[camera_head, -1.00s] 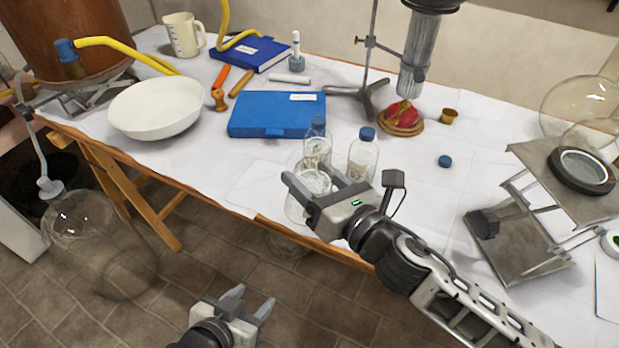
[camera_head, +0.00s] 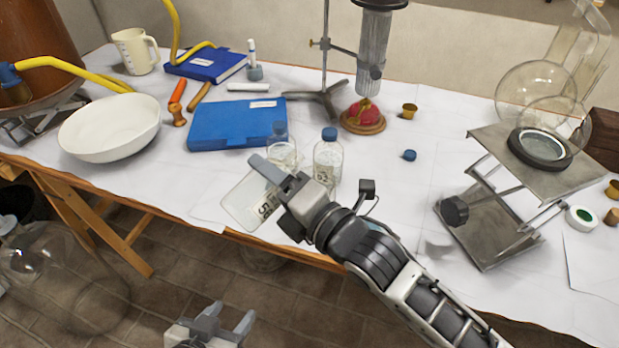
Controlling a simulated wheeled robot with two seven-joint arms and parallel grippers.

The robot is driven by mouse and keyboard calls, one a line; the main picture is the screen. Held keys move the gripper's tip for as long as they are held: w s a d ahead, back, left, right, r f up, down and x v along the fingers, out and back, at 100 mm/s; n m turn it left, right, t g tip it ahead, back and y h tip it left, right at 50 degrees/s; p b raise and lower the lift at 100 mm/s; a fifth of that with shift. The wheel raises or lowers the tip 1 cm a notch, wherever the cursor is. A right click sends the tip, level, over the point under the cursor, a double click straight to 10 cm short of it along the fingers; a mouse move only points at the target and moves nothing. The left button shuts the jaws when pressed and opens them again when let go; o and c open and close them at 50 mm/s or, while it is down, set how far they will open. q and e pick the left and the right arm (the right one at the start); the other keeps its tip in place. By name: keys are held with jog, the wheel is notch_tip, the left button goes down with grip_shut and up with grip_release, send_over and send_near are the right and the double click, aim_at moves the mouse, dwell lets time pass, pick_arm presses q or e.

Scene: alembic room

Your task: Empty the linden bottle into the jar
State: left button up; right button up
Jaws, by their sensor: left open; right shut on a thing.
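My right gripper (camera_head: 275,180) is shut on a clear glass vessel (camera_head: 240,204) with a printed label, held tilted at the table's front edge; its label is too small to read fully. Two clear bottles with blue caps stand behind it: one (camera_head: 281,153) is partly hidden by the gripper, the other (camera_head: 328,162) is just right of it. I cannot tell which vessel is the linden bottle, or make out the jar for certain. A loose blue cap (camera_head: 409,155) lies on the table to the right. My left gripper (camera_head: 222,322) is open and empty, low over the floor.
A white bowl (camera_head: 110,128), blue case (camera_head: 235,124) and stand base (camera_head: 322,98) are farther back. A metal lab jack (camera_head: 490,222) stands at the right. A large glass vessel (camera_head: 65,275) is at lower left. The white table has free room right of the bottles.

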jog(key=shift+r+m+p, duration=0.75)
jog(key=shift+m+p, duration=0.55)
dwell(3.8)
jog(key=shift+d+r+m+p, duration=0.15)
jog(key=shift+r+m+p, duration=0.3)
jog(key=shift+m+p, duration=0.45)
dwell(2.0)
